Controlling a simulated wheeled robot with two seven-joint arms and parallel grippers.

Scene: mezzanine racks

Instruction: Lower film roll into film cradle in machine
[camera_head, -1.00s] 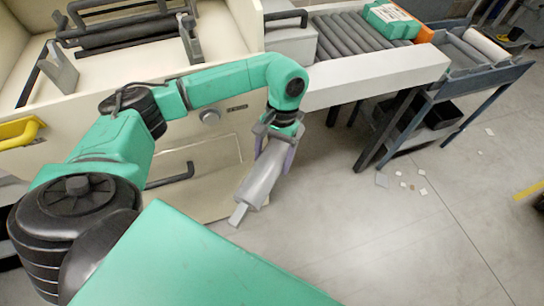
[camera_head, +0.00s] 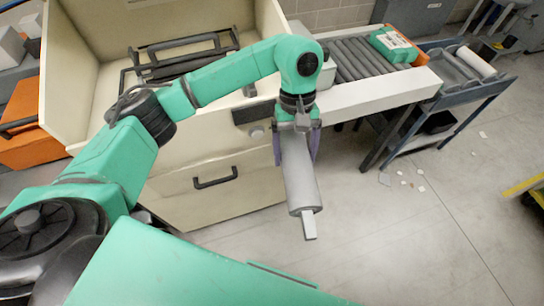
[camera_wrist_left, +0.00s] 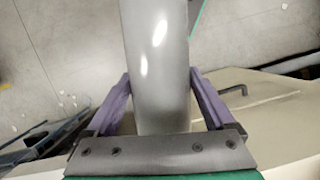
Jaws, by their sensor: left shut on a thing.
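The film roll (camera_head: 302,187) is a grey cylinder with a paler, narrow core stub at its lower end. My left gripper (camera_head: 297,150) is shut on it, with purple fingers on either side. The roll hangs tilted, outside the machine, in front of its cream front panel. In the left wrist view the roll (camera_wrist_left: 158,50) lies between the fingers of the gripper (camera_wrist_left: 160,80). The machine (camera_head: 90,95) has an open bay with dark bars (camera_head: 180,50) inside. My right gripper is out of view.
A roller conveyor (camera_head: 350,62) with a green box (camera_head: 393,45) stands right of the machine. Beyond it is a blue-grey cart (camera_head: 440,85) bearing a white roll (camera_head: 476,62). The machine's front has a drawer handle (camera_head: 215,178). Floor at the right is mostly clear, with small scraps.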

